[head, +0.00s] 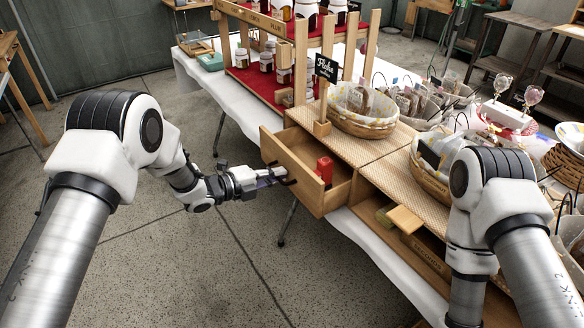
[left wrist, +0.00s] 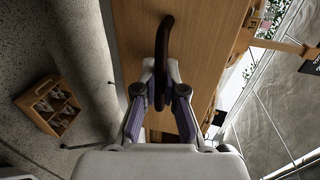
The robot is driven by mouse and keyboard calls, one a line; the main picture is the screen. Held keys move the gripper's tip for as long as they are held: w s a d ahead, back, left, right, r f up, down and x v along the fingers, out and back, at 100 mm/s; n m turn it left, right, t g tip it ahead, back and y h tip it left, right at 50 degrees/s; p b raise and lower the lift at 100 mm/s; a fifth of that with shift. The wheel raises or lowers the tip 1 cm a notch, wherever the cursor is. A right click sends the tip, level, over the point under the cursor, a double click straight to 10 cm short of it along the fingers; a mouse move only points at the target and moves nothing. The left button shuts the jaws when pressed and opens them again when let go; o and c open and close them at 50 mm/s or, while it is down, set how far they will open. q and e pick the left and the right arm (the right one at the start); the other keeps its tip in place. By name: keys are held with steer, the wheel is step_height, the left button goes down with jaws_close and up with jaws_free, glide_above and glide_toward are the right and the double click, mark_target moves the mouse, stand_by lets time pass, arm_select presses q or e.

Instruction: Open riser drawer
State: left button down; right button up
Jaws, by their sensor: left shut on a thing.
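The riser (head: 352,150) is a wooden stand with a woven top on the white-clothed table. Its left drawer (head: 307,194) is pulled out in the head view, and its inside shows, with a red object (head: 325,168) in it. My left gripper (head: 285,176) is at the drawer front, shut on the dark handle. In the left wrist view the black curved handle (left wrist: 164,42) runs between the fingers of my left gripper (left wrist: 160,88), against the wooden drawer front (left wrist: 205,50). My right arm reaches down over the right side of the riser; its gripper is not visible.
Baskets (head: 362,112) and a small black sign (head: 326,67) stand on the riser. A second open section (head: 430,258) with a wooden block lies to the right. Jars on a red-covered shelf (head: 262,84) stand behind. The floor left of the drawer is clear.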

arm_select(q)
steer(key=shift+f+v, duration=0.2)
steer(key=shift+v, duration=0.85)
steer(key=c, duration=1.5)
jaws_free()
steer(key=v, duration=1.2)
